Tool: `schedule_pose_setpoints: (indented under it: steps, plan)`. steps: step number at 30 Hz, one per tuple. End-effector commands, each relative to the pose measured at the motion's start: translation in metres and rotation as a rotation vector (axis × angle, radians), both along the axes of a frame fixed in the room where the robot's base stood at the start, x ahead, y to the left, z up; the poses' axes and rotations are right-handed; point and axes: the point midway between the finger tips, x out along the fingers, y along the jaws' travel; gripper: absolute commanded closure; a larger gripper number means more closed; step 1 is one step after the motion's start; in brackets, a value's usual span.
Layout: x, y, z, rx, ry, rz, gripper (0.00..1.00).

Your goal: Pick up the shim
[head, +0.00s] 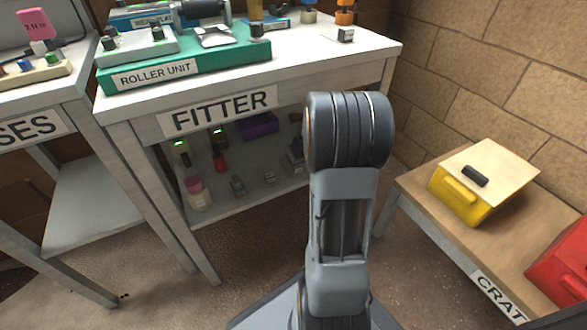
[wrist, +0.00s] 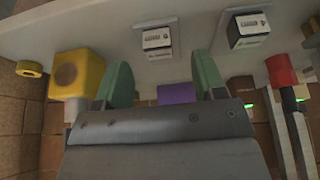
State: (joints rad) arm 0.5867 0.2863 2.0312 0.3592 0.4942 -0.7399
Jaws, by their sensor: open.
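I cannot tell for certain which thing is the shim. My gripper (wrist: 163,65) is open in the wrist view, its two green fingers apart with nothing held between them. That view is upside down and faces the lower shelf (wrist: 90,25) of the FITTER bench. Two small grey metal blocks on plates, a left one (wrist: 157,38) and a right one (wrist: 246,28), lie past the fingertips. A purple thing (wrist: 177,93) shows farther off between the fingers. In the head view the purple thing (head: 258,125) is on the lower shelf, and my arm hides my gripper.
A yellow block (wrist: 78,72) and a red-ended tool (wrist: 280,70) flank the blocks. The FITTER bench top (head: 330,55) bears a green roller unit (head: 180,65). A low table (head: 410,185) at the right holds a yellow crate (head: 460,195) and a red one (head: 560,265).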

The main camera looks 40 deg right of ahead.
Motion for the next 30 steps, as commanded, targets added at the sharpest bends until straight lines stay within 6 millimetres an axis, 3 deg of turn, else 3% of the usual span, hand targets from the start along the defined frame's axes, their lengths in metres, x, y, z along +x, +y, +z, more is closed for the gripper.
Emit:
schedule_pose_setpoints:
  steps: [9,17,28,30]
  plan:
    - [0.015,-0.004,-0.041,0.001,0.001,0.0,0.36]
    - [0.016,-0.005,-0.04,0.0,0.0,0.0,0.36]
    - [0.016,-0.005,-0.04,0.0,0.0,0.0,0.72]
    - [0.016,-0.005,-0.04,0.0,0.0,0.0,0.72]
